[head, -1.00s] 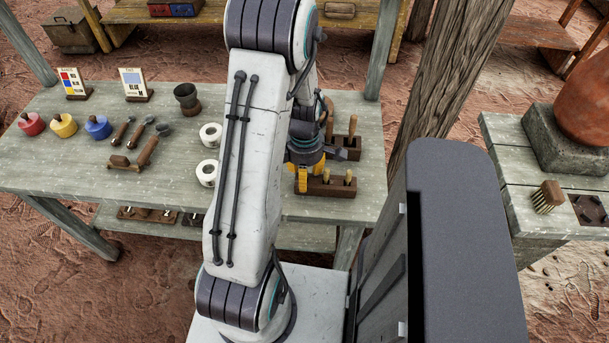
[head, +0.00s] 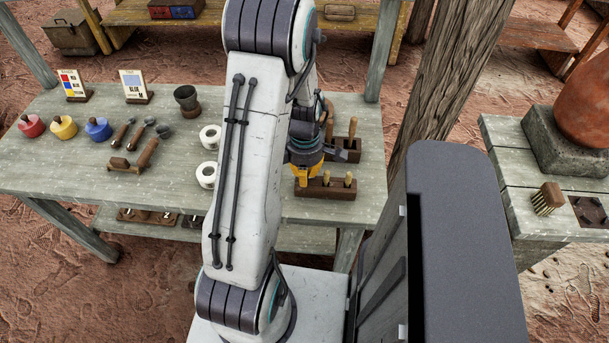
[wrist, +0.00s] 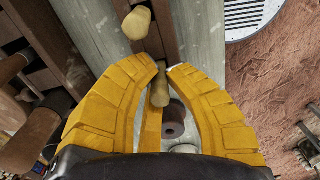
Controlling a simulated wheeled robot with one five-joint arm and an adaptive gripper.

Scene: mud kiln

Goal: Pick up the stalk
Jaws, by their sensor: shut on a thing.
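A dark wooden block (head: 330,191) stands near the right end of the table, with pale tan stalks upright in it. The same gripper shows in the head view (head: 306,173) at the left end of the block; my arm partly hides this spot, and the held stalk cannot be seen there. Another stalk (wrist: 137,23) stands free beyond the fingertips in the wrist view.
A second wooden holder (head: 347,152) with an upright handle stands just behind. Two white rolls (head: 206,174) lie left of my arm. Red, yellow and blue pots (head: 98,129), a wooden tool rack and sign cards fill the left side. A thick post (head: 440,80) rises to the right.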

